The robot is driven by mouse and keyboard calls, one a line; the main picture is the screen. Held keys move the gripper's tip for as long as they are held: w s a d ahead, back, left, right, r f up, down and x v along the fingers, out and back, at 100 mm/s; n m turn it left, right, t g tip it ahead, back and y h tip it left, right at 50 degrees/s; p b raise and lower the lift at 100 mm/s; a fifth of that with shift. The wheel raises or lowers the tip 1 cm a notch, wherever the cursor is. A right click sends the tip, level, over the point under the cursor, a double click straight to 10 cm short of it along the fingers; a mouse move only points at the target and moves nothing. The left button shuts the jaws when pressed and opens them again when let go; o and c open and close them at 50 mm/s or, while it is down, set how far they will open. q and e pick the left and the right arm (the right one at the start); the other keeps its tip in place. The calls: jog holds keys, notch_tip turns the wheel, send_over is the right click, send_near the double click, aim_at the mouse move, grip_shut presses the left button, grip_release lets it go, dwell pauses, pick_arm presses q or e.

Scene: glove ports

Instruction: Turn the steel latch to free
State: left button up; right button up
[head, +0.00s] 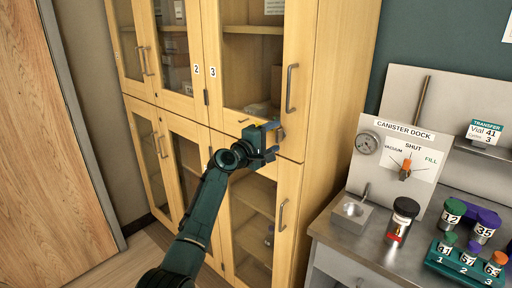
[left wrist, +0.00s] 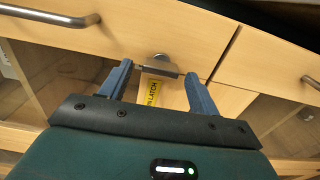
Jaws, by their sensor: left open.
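The steel latch (left wrist: 165,68) shows in the left wrist view as a short grey bar with a round boss, on the pale wood front of the cabinet. A yellow label (left wrist: 153,93) ending in "LATCH" is beside it. My left gripper (left wrist: 158,74) is open, one finger on each side of the latch; I cannot tell whether either finger touches it. In the head view my left gripper (head: 274,140) is at the cabinet (head: 295,165), by the gap between upper and lower doors, and hides much of the latch. My right gripper is not in view.
Door handles (head: 291,88) stick out above and below the latch area. To the right stands a steel bench with a canister dock (head: 405,130), a dark canister (head: 402,220) and several numbered vials (head: 468,258). A wooden door (head: 45,150) is at the far left.

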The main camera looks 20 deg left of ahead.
pick_arm(q)
jog(key=b+v, duration=0.1)
jog(key=v, duration=1.1)
jog(key=s+d+f+m+g+y, duration=0.1)
jog(key=s+d+f+m+g, duration=0.3)
jog(key=f, duration=0.7)
jog(key=s+f+m+y, duration=0.25)
jog(key=s+f, duration=0.45)
jog(key=f, duration=0.4)
jog(key=s+d+f+m+g, duration=0.1)
jog(key=s+d+f+m, duration=0.1)
jog(key=s, duration=0.5)
jog(key=s+d+f+m+g, duration=0.1)
jog(key=s+d+f+m, duration=0.1)
jog(key=s+f+m, duration=0.3)
jog(key=s+d+f+m+g, duration=0.1)
jog(key=s+d+f+m, duration=0.2)
jog(key=s+f, duration=0.3)
jog(key=s, duration=0.4)
jog(key=shift+w, duration=0.1)
